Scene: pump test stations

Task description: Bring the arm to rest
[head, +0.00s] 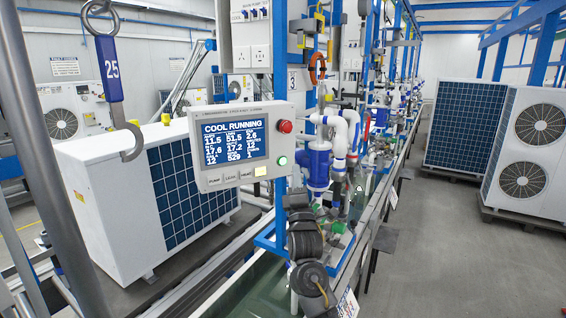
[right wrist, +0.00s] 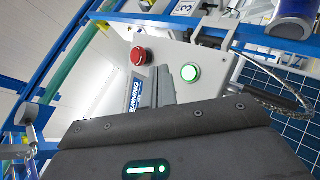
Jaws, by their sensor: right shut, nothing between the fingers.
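My right arm comes up from the bottom centre of the head view. Its dark gripper (head: 297,200) is just below and right of the lower right corner of the control panel (head: 213,181). The gripper is shut and empty, and a gap to the panel cannot be judged. In the right wrist view, the dark gripper (right wrist: 162,88) points at the panel face, with the red button (right wrist: 138,56) and the lit green button (right wrist: 189,72) beyond it. The panel screen (head: 234,140) reads "COOL RUNNING". My left gripper is not in view.
A blue pump (head: 318,165) with white pipes stands close to the right of the gripper. A hook (head: 131,142) hangs at upper left. A white heat-pump unit (head: 110,185) stands behind the panel at left. The grey floor (head: 450,260) at right is clear.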

